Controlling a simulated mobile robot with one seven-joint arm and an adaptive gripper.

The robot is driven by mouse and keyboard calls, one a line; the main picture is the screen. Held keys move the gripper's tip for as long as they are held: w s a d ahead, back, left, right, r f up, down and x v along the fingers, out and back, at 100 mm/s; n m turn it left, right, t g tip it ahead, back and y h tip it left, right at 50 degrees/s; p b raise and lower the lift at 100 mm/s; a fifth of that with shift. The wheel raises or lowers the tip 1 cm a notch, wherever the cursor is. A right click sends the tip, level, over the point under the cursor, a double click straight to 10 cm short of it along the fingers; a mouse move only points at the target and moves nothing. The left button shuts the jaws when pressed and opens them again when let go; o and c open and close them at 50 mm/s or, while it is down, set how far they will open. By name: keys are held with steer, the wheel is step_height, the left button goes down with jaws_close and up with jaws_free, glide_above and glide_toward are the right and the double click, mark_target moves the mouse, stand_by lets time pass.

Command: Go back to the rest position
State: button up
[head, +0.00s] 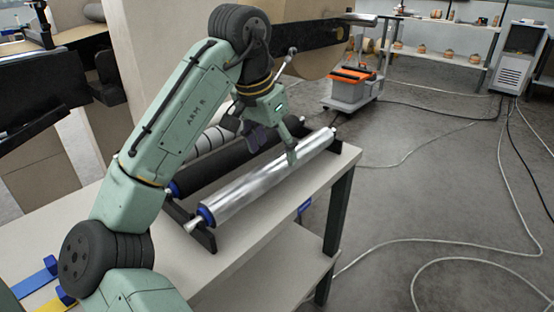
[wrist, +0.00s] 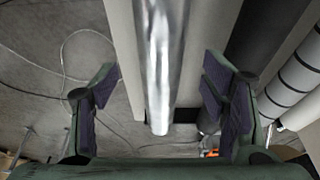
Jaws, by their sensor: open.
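My gripper (head: 274,143) is at the far part of a shiny metal roller (head: 262,183) that lies on a rack on the table. In the wrist view my gripper (wrist: 160,95) is open, with its two padded fingers wide apart. The metal roller (wrist: 160,60) runs between the fingers in the picture, with a gap on either side. One finger overlaps the roller in the head view; I cannot tell whether it touches. My green arm reaches over the table from the lower left.
A black roller (head: 222,160) lies beside the metal one, also in the wrist view (wrist: 262,40). The rack sits on a pale table (head: 250,246). A grey cart with orange items (head: 352,85) stands beyond. Cables (head: 430,243) cross the floor at right.

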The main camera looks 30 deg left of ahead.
steer(key=shift+v, duration=1.35)
